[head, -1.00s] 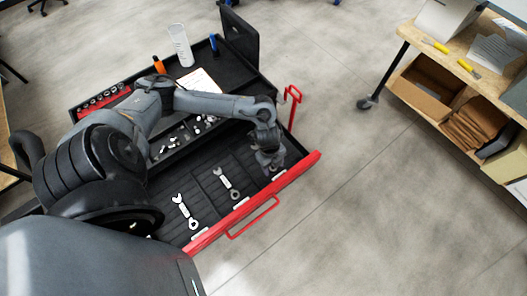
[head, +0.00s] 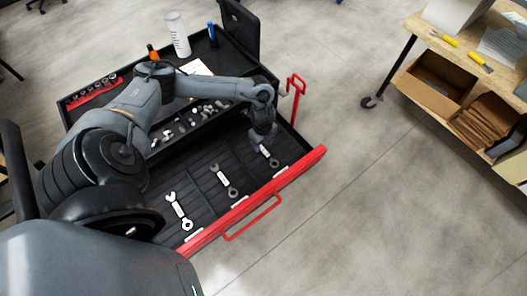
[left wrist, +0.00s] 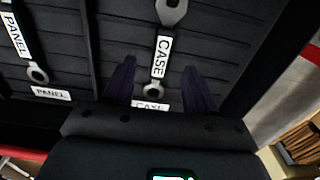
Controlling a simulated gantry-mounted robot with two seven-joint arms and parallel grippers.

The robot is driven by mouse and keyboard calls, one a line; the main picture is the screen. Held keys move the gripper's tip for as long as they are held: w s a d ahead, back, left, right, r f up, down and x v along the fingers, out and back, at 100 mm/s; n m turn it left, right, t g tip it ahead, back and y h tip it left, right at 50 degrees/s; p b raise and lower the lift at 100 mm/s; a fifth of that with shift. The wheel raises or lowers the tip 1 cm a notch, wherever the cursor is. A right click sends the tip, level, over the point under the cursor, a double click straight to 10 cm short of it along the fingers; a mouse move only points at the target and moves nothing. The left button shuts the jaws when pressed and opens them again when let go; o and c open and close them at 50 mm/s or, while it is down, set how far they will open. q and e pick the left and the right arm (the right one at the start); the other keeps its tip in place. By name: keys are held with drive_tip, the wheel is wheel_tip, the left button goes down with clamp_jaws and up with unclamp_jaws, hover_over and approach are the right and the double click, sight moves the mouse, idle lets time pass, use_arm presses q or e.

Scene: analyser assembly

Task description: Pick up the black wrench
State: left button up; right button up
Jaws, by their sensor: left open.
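Three wrenches lie in a row in the open drawer: a left one (head: 178,212), a middle one (head: 223,181) and a right one (head: 269,156). All look grey with white labels; none is plainly black. My left gripper (head: 262,141) points down over the right wrench and hides part of it. In the left wrist view, my open left gripper (left wrist: 161,88) has a finger on each side of the ring end of the wrench labelled CASE (left wrist: 162,57). No grip on it shows. The wrench labelled PANEL (left wrist: 37,72) lies further left. My right gripper is not in view.
The black drawer has a raised red front (head: 300,166) with a handle (head: 254,219). The floor between is clear.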

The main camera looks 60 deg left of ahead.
sight(263, 150)
use_arm(q)
wheel_tip(263, 150, down, 5)
drive_tip(key=shift+w+r+b, duration=0.1)
drive_tip(key=shift+b, duration=0.65)
clamp_jaws()
